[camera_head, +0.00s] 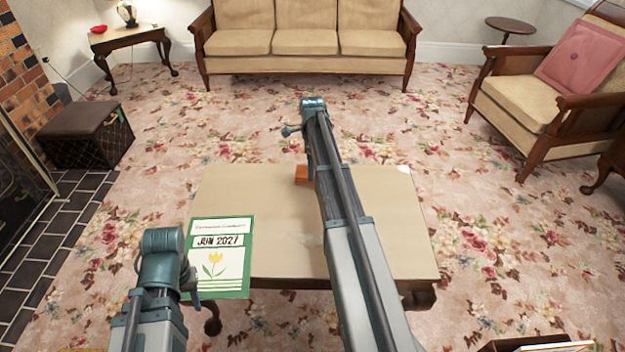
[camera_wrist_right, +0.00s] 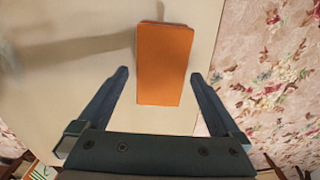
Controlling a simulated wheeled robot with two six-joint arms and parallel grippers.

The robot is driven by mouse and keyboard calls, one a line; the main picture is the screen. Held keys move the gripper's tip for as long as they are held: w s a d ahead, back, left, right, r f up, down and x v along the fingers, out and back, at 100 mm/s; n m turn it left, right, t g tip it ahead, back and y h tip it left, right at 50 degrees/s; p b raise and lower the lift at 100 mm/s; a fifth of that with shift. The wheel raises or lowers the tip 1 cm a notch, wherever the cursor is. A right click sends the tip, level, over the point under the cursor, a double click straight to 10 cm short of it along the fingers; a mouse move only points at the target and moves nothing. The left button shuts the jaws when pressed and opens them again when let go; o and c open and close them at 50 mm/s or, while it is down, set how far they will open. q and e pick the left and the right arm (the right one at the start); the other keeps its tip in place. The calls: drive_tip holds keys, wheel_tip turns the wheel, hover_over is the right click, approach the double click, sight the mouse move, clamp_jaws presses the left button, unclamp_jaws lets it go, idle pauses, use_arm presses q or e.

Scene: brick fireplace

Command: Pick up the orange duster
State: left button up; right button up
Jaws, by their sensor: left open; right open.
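The orange duster (camera_wrist_right: 164,65) is a flat rectangular orange piece lying on the coffee table (camera_head: 265,200). In the head view only a small part of the duster (camera_head: 301,174) shows beside my right arm, which hides the rest. My right gripper (camera_wrist_right: 160,74) is open, pointing down over the table. In the right wrist view the near part of the duster appears between its two fingers, with a gap on each side. I cannot tell the height between them. My left gripper (camera_head: 191,277) is open and empty near the table's front left corner.
A green-bordered calendar card (camera_head: 220,256) marked JUN 2027 is at the table's left front, close to my left gripper. The rest of the tabletop is mostly clear. A sofa (camera_head: 305,42), an armchair (camera_head: 520,100) and a dark stool (camera_head: 80,120) stand around on the floral carpet.

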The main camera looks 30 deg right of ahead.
wheel_tip(320, 180, down, 3)
drive_tip(key=shift+d+f+b, duration=0.1)
drive_tip(key=shift+f+b, duration=0.1)
drive_tip(key=shift+b, duration=1)
use_arm(q)
wheel_tip(320, 180, down, 3)
drive_tip(key=shift+d+f, duration=0.1)
drive_tip(key=shift+f, duration=0.05)
use_arm(e)
drive_tip(key=shift+r, duration=0.1)
drive_tip(key=c, duration=1.1)
